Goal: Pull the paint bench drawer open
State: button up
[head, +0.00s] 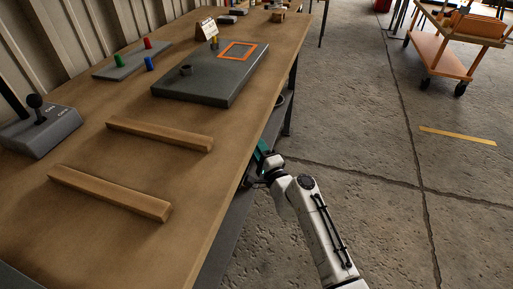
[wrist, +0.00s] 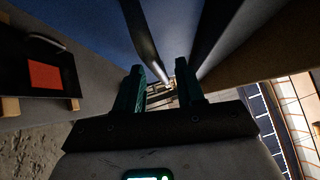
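The paint bench (head: 150,100) is a long wooden-topped bench on the left in the head view. My gripper (head: 262,158), with teal fingers, is at its right-hand edge, partly hidden below the top. In the wrist view my gripper (wrist: 161,88) has its two fingers apart. A grey metal bar (wrist: 143,35) runs down toward the gap between them, against a dark blue surface; it may be the drawer handle. I cannot tell whether the fingers touch it. The drawer front is not clearly visible in the head view, so its position cannot be told.
On the bench lie two wooden bars (head: 160,134), a grey plate with an orange frame (head: 238,51) and a joystick box (head: 40,130). A dark grey surface (head: 222,240) shows under the bench edge. An orange cart (head: 440,60) stands at upper right.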

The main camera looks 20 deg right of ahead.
jog(key=shift+w, duration=0.15)
grip_shut()
dwell(0.4)
